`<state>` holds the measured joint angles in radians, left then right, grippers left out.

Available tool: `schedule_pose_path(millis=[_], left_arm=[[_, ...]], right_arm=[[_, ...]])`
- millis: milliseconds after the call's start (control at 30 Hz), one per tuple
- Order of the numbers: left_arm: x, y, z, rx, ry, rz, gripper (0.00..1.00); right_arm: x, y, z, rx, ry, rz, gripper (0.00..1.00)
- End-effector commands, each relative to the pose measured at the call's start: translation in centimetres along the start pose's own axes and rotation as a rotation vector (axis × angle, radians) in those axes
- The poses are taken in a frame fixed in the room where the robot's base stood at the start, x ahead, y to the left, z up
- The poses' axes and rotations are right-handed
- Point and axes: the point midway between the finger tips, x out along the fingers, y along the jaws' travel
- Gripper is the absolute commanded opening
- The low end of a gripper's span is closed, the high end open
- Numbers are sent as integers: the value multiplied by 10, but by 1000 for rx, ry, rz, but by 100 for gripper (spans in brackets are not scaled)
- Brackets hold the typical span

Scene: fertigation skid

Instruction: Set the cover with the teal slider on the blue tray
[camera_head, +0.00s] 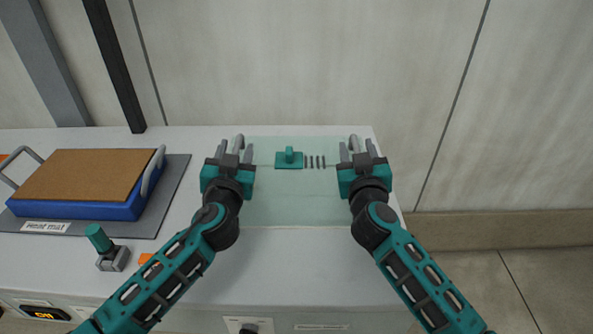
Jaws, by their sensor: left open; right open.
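The cover (296,205) is a pale see-through green panel lying flat on the white worktop. A teal slider (289,158) with a raised knob sits near its far edge, beside several dark slots. My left gripper (231,150) is open at the cover's left edge. My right gripper (361,150) is open at its right edge. A grey upright loop shows at each gripper, partly hidden by the fingers; I cannot tell whether the fingers touch it. The blue tray (80,210) stands at the left, with a brown surface on top and a grey handle at each end.
The tray stands on a dark grey mat (172,192) with a white label. A teal-capped fitting (103,244) and a small orange piece (150,259) are in front of it. A pale wall rises behind; the worktop ends just right of the cover.

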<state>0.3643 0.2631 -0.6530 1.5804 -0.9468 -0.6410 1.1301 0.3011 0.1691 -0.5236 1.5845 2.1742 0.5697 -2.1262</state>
Motion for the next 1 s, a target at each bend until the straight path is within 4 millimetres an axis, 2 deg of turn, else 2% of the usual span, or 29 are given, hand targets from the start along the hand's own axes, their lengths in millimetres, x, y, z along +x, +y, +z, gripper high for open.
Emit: schedule_pose_path(millis=[100,567,1000], left_arm=[[0,0,0,0,0,0,44],[0,-1,0,1,0,-3,0],[1,-3,-1,3,2,-7,0]], right_arm=[[0,0,0,0,0,0,43],[0,1,0,-1,0,3,0],[1,4,0,-3,1,8,0]])
